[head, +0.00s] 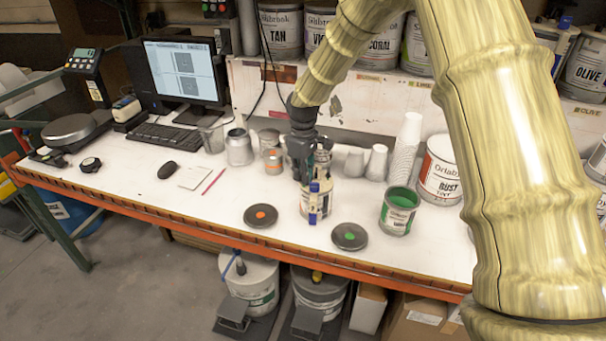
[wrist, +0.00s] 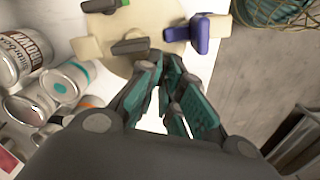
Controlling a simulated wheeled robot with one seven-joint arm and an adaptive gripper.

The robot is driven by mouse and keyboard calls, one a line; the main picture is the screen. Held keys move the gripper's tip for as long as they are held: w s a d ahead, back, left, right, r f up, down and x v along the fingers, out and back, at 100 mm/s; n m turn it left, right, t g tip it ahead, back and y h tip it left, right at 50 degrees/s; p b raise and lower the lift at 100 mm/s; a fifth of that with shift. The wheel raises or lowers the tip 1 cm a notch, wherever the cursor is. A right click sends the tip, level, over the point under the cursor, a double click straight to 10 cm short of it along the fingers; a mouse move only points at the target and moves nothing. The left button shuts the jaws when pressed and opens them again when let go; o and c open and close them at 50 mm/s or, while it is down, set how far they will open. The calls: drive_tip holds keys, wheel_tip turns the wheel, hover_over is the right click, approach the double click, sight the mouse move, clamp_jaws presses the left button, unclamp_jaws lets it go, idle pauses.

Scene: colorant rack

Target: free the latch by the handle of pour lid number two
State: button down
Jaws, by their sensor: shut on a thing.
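A can (head: 318,205) with blue clips on its side stands at the front middle of the bench. In the wrist view its cream pour lid (wrist: 118,62) carries dark grey parts and a blue latch piece (wrist: 200,32) at the upper right. My gripper (head: 306,165) points down over this can. In the wrist view its teal-padded fingers (wrist: 166,70) are close together at the lid's edge, shut on what seems to be the lid's handle. The fingers hide the held part. I cannot read a number on the lid.
Dark round lids with an orange dot (head: 261,215) and a green dot (head: 349,236) lie in front. An open green can (head: 398,211) stands to the right, paper cups (head: 408,145) behind. The bench's left front, around a pink pencil (head: 213,181), is fairly clear.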

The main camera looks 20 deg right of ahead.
drive_tip(key=shift+n, duration=1.1)
idle(1.7)
drive_tip(key=c, duration=1.9)
unclamp_jaws()
drive_tip(key=shift+o, duration=0.2)
wheel_tip(320, 180, up, 12)
